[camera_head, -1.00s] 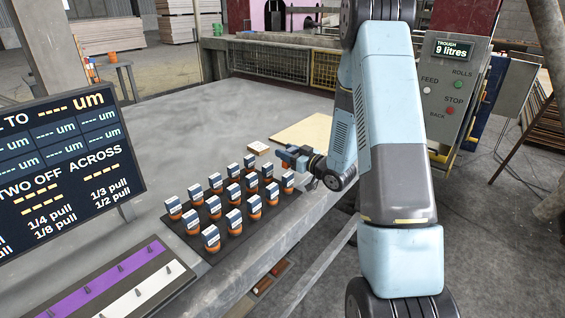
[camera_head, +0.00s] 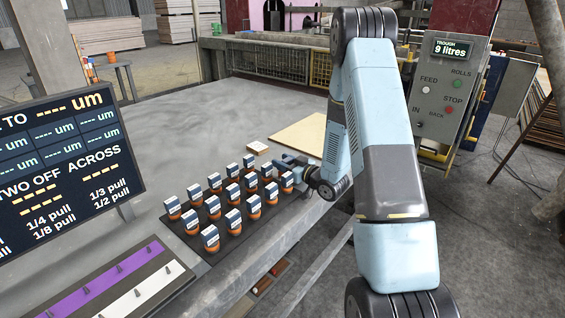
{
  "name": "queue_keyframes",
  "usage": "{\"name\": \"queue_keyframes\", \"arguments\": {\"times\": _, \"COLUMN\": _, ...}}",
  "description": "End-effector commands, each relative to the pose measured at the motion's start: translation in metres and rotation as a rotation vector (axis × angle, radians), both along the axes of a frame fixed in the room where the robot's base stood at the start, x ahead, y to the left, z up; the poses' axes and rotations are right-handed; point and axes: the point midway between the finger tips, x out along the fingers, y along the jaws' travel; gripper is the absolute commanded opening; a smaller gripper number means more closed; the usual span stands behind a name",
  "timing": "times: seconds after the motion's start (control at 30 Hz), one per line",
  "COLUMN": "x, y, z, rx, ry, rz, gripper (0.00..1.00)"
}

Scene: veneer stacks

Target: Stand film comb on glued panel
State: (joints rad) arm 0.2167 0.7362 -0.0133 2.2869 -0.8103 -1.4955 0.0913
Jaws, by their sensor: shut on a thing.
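Several film combs (camera_head: 233,220), with blue-and-white faces and orange bases, stand upright in rows on a black mat (camera_head: 205,257). The glued panel (camera_head: 300,133) is a flat cream sheet on the grey table behind the mat, with nothing visible standing on it. My gripper (camera_head: 276,163) is low at the back right corner of the mat, among the last combs. It is shut on a film comb (camera_head: 268,171), which appears still upright in its row. The fingers are small and partly hidden, so the exact contact is not clear.
A dark display board (camera_head: 70,165) stands at the left, above a rack with purple and white strips (camera_head: 117,273). The table's middle is clear. A control box (camera_head: 449,90) stands at the right.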

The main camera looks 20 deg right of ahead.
Motion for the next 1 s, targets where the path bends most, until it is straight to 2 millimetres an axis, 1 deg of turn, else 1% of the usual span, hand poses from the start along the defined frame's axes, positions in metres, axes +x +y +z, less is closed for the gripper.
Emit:
{"name": "queue_keyframes", "arguments": {"times": 0.03, "x": 0.0, "y": 0.0, "z": 0.0, "rx": 0.0, "ry": 0.0, "rz": 0.0, "gripper": 0.49}}
{"name": "queue_keyframes", "arguments": {"times": 0.27, "x": 0.0, "y": 0.0, "z": 0.0, "rx": 0.0, "ry": 0.0, "rz": 0.0, "gripper": 0.71}}
{"name": "queue_keyframes", "arguments": {"times": 0.67, "x": 0.0, "y": 0.001, "z": 0.0, "rx": 0.0, "ry": 0.0, "rz": 0.002, "gripper": 0.72}}
{"name": "queue_keyframes", "arguments": {"times": 0.77, "x": -0.011, "y": -0.008, "z": 0.0, "rx": 0.001, "ry": 0.001, "rz": -0.002, "gripper": 0.72}}
{"name": "queue_keyframes", "arguments": {"times": 1.0, "x": -0.049, "y": -0.032, "z": 0.004, "rx": 0.001, "ry": 0.002, "rz": -0.005, "gripper": 0.72}}
